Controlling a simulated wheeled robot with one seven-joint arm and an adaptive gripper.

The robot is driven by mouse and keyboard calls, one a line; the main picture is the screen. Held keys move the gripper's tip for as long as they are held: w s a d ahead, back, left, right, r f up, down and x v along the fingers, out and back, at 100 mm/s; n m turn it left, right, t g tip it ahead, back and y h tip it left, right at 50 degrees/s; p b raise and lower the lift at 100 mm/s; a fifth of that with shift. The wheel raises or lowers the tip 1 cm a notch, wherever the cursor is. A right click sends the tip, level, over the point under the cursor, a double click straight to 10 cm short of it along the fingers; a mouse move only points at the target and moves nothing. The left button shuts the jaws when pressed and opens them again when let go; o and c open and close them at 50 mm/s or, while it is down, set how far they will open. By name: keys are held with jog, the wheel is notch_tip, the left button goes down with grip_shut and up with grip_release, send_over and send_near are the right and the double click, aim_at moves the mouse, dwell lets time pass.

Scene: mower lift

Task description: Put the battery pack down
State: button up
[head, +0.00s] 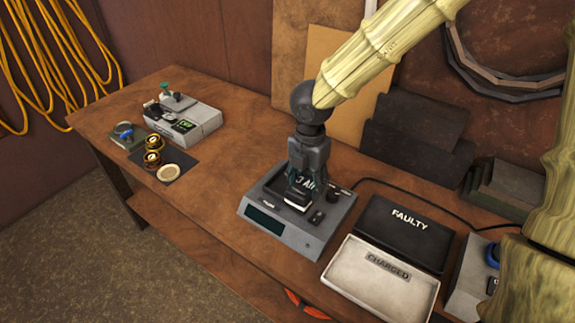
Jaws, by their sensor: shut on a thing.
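My gripper (303,186) points down over the grey charger-like device (284,241) in the middle of the bench. It is shut on the battery pack (307,181), a small dark block with pale lettering partly covered by the fingers. The pack is upright over the device's top; I cannot tell whether it rests there or hangs just above. The device has a dark display on its front and a knob and buttons at right. To its right lie a black tray (377,232) marked FAULTY and a pale metal tray (371,291) marked CHARGED; both look empty.
The wooden bench (225,178) has free room left of the device. Farther left are a grey boxy instrument (195,127) and a dark mat (186,160) with small round parts. Dark blocks (425,120) stand behind; a black cable runs behind the trays. Red-handled pliers (303,303) lie at the front.

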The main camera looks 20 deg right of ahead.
jog(key=shift+w+a+f+p, duration=0.2)
jog(key=shift+w+f+p, duration=0.55)
jog(key=shift+w, duration=1.1)
jog(key=shift+w+a+f+p, duration=0.2)
jog(key=shift+w+f+p, duration=0.55)
jog(key=shift+w, duration=1.05)
jog(key=shift+w+a+f+p, duration=0.2)
jog(key=shift+w+f+p, duration=0.55)
jog(key=shift+w, duration=1.1)
jog(key=shift+f, duration=0.35)
jog(key=o, duration=1.4)
notch_tip(320, 180, up, 13)
jog(key=b, duration=0.3)
jog(key=shift+f, duration=0.15)
